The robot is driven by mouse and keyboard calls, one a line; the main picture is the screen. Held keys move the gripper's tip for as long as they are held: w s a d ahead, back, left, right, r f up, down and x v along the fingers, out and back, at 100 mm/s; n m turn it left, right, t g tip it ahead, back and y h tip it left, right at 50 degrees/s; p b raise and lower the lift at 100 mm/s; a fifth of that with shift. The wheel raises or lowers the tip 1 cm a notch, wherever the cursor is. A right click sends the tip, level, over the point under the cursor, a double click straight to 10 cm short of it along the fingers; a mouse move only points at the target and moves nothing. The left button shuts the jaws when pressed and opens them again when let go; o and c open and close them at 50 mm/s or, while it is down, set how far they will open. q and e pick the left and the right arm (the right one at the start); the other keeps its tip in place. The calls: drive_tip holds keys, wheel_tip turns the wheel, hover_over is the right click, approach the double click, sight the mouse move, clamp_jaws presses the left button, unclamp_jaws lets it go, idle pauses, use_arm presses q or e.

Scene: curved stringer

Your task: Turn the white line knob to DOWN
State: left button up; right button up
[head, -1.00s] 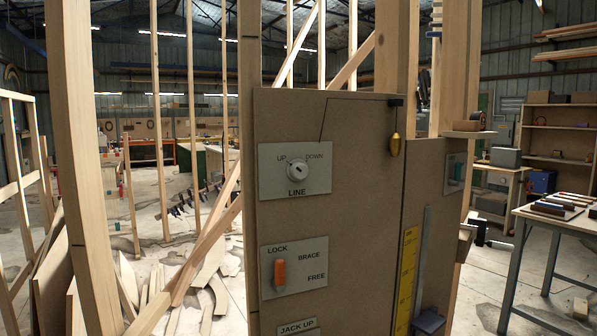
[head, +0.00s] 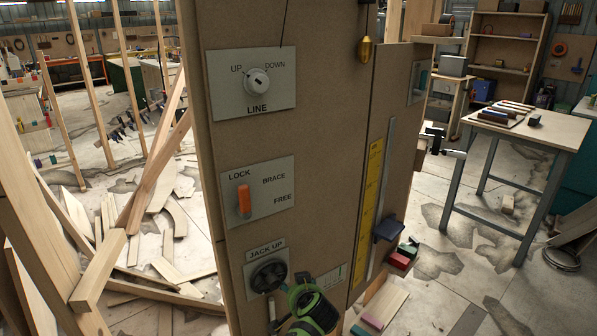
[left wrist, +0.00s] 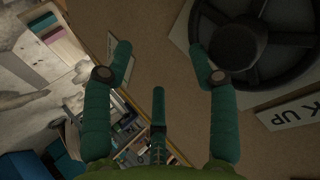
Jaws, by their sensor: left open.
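The white line knob (head: 257,82) sits on the LINE plate (head: 230,100) high on the brown panel in the head view, with UP at its upper left and DOWN at its upper right. Its pointer is too small to read surely. My left gripper (head: 310,305) is at the bottom of the head view, well below the knob, beside the black JACK UP wheel (head: 268,277). In the left wrist view, its teal fingers (left wrist: 160,40) are spread and empty, with the wheel (left wrist: 255,40) near the right finger. My right gripper is not in view.
An orange lever (head: 244,200) stands between the LINE plate and the wheel. A brass plumb bob (head: 364,51) hangs at the panel's right, above a yellow scale (head: 371,190). Timber leans at the left. A work table (head: 535,135) stands at the right.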

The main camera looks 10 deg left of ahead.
sight(262, 83)
use_arm(q)
drive_tip(key=w+r+n+t+y, duration=0.1)
drive_tip(key=r, duration=0.8)
drive_tip(key=w+r+n+t+y, duration=0.1)
drive_tip(key=r+n, duration=0.1)
drive_tip(key=r, duration=0.8)
drive_tip(key=w+d+r+n+t+y, duration=0.1)
drive_tip(key=r+y, duration=0.1)
drive_tip(key=r, duration=0.7)
drive_tip(key=shift+w+r+n+p, duration=0.3)
drive_tip(key=shift+w+r+n, duration=0.1)
drive_tip(key=s+a+r+n+y, duration=0.1)
drive_tip(key=s+r+n+y, duration=0.3)
drive_tip(key=r, duration=0.8)
drive_tip(key=s+a+r+n+y, duration=0.1)
drive_tip(key=s+r+n, duration=0.35)
drive_tip(key=r, duration=0.75)
drive_tip(key=shift+g, duration=0.3)
drive_tip(key=p+x, duration=0.3)
drive_tip(key=x, duration=0.2)
drive_tip(key=shift+w+a+f+p, duration=0.2)
drive_tip(key=shift+a+p, duration=0.2)
drive_tip(key=c, duration=1.1)
